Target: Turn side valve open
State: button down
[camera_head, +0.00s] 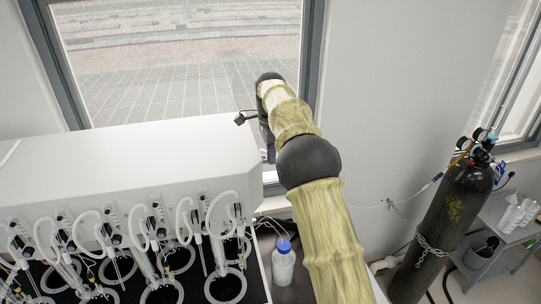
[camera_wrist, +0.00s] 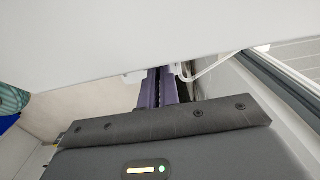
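The multi distiller is a long white housing (camera_head: 130,155) on the left in the head view, with a row of glassware below it. My arm reaches past its right end. My gripper's purple fingers (camera_wrist: 160,88) point away in the wrist view, close together, with their tips partly hidden under a white panel (camera_wrist: 150,35). A bent white tube (camera_wrist: 208,66) and a small white part (camera_wrist: 134,77) lie beside the tips. I cannot make out the side valve, or whether the fingers hold anything.
A bottle with a blue cap (camera_head: 284,262) stands on the bench right of the glassware. A black gas cylinder (camera_head: 442,220) with a chain stands at the right, near a grey side table (camera_head: 500,240). A window frame (camera_head: 312,50) is behind my arm.

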jog(key=c, duration=1.6)
grip_release()
jog(key=shift+c, duration=0.2)
jog(key=shift+a, duration=0.1)
notch_tip(320, 180, up, 8)
jog(key=shift+f, duration=0.25)
